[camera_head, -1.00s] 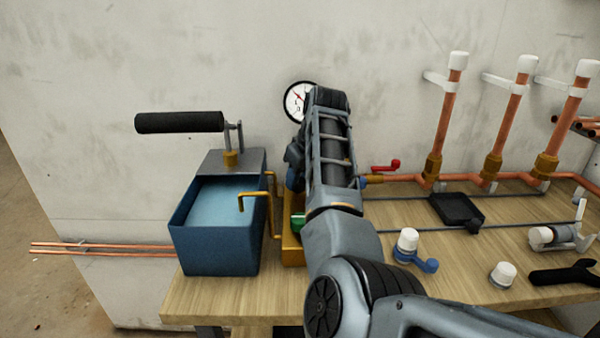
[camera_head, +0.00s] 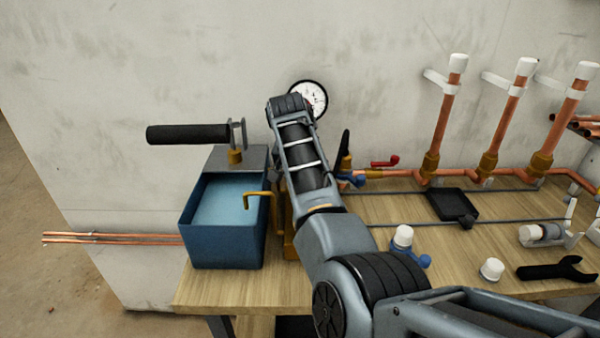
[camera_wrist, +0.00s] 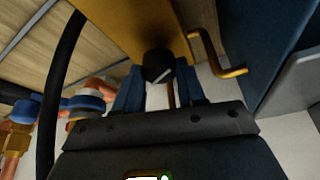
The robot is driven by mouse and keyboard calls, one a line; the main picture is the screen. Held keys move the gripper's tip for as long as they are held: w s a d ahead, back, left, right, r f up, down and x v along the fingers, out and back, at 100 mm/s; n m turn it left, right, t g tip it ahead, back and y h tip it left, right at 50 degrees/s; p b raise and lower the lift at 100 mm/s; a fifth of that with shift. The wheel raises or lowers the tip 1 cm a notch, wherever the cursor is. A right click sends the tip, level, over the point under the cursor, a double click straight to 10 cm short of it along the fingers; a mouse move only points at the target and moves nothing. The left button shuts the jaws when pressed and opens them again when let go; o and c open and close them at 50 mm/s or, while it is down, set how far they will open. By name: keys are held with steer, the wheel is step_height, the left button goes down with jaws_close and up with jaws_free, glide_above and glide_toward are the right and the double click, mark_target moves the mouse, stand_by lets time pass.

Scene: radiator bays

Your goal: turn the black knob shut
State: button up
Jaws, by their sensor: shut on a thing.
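The black knob (camera_wrist: 157,66) is round with a pale line on its face. It sits on a brass-coloured block (camera_wrist: 135,25) in the wrist view. My gripper (camera_wrist: 159,88) has its two blue-grey fingers on either side of the knob and is shut on it. In the head view my arm hides the knob and the fingers. The block stands at the right side of a blue water tank (camera_head: 222,243), which has a black pump handle (camera_head: 188,134).
A bent brass rod (camera_wrist: 209,57) is close to the knob. A black hose (camera_wrist: 57,85) and blue-collared copper fittings (camera_wrist: 85,104) lie to the left in the wrist view. A pressure gauge (camera_head: 313,96) is at the wall. Loose parts, including a black wrench (camera_head: 550,271), lie on the bench.

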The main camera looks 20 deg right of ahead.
steer(key=m+g+h+b, duration=0.1)
steer(key=m, duration=0.3)
steer(key=shift+w+f+b, duration=0.1)
steer(key=shift+b, duration=0.3)
steer(key=shift+m+g+b, duration=0.3)
steer(key=shift+m+b, duration=0.15)
steer(key=shift+m, duration=0.35)
steer(key=shift+h, duration=0.3)
steer(key=o, duration=1)
steer(key=shift+o, duration=0.2)
steer(key=shift+a, duration=0.1)
steer(key=v, duration=0.8)
